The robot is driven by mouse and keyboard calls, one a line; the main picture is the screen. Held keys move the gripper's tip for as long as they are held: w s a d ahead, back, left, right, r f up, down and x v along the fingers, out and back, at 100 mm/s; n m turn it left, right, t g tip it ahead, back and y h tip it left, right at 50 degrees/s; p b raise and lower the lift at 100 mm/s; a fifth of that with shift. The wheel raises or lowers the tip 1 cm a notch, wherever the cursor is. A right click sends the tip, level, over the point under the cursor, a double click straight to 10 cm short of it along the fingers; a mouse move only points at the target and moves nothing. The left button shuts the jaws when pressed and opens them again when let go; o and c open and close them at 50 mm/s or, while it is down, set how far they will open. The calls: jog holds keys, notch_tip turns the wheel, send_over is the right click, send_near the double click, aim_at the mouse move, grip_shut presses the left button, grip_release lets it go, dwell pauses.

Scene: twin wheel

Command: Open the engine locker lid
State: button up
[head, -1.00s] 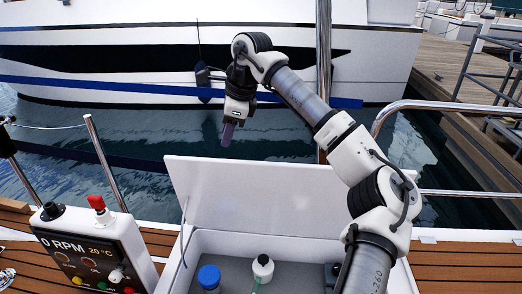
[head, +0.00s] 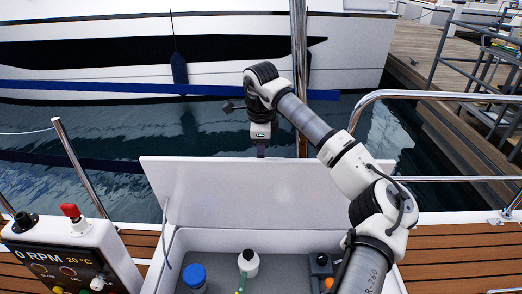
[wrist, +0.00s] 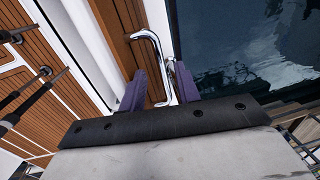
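The white engine locker lid (head: 250,190) stands raised, nearly upright, at the back of the open locker in the head view. A thin stay (head: 163,225) runs along its left side. My gripper (head: 260,150) points down just beyond the lid's top edge, its tips partly hidden. In the wrist view my gripper (wrist: 158,75) has two purple fingers spread apart. A bent chrome rod (wrist: 150,50) shows between them; I cannot tell its distance. The locker (head: 225,240) below is open to view.
Inside the locker are a blue-capped container (head: 195,276), a white bottle (head: 248,262) and a dark device (head: 321,268). A control panel (head: 65,255) stands left. Chrome rails (head: 440,95) and a pole (head: 299,60) rise near my arm. Water lies beyond the lid.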

jog(key=shift+w+f, duration=0.15)
jog(key=shift+f, duration=0.9)
grip_shut()
